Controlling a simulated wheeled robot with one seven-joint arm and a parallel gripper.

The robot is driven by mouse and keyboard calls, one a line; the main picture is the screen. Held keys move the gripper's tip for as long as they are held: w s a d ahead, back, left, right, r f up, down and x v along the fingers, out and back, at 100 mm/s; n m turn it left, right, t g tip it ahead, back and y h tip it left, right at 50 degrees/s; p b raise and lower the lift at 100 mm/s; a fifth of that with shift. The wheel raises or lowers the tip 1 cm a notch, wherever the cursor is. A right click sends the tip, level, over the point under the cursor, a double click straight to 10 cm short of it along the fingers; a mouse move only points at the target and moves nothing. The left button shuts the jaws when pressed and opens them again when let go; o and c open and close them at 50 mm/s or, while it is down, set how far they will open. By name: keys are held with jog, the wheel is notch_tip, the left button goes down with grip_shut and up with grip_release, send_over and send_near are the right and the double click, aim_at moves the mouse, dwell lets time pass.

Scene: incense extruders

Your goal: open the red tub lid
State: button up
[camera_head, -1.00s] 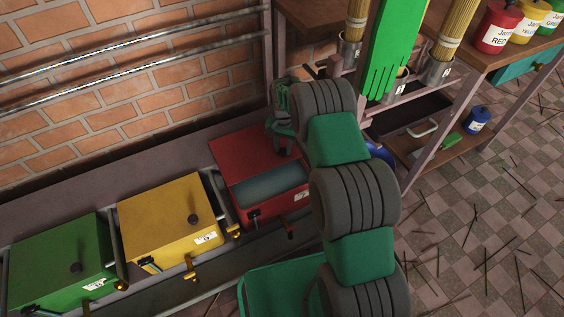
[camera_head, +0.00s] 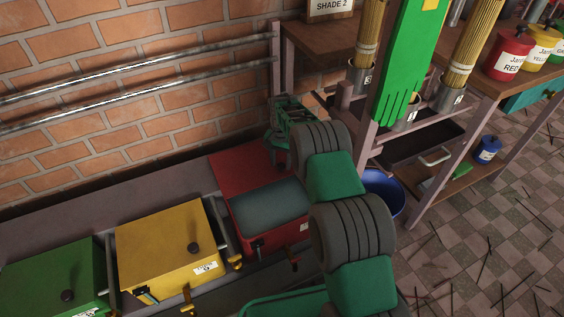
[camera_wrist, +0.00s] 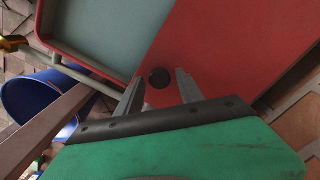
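The red tub (camera_head: 297,231) stands to the right of the yellow tub. Its red lid (camera_head: 232,168) lies back toward the brick wall, leaving a wide grey-blue opening (camera_head: 268,208) at the front. In the wrist view the red lid (camera_wrist: 228,45) fills the upper right, and the grey-blue opening (camera_wrist: 108,28) shows beside it. A round black knob (camera_wrist: 160,77) sits on the lid. My gripper (camera_wrist: 159,84) has its two fingers apart, one on each side of the knob, with gaps visible. In the head view my gripper (camera_head: 273,148) is over the lid's rear right, partly hidden by my arm.
A yellow tub (camera_head: 165,240) and a green tub (camera_head: 50,275) stand to the left, both closed. The brick wall (camera_head: 130,80) with metal rails is behind. A blue bucket (camera_head: 384,192) and a wooden shelf (camera_head: 450,190) stand to the right.

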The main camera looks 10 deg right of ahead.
jog(key=shift+o, duration=0.5)
notch_tip(320, 180, up, 8)
jog(key=p, duration=0.3)
jog(key=shift+f, duration=0.1)
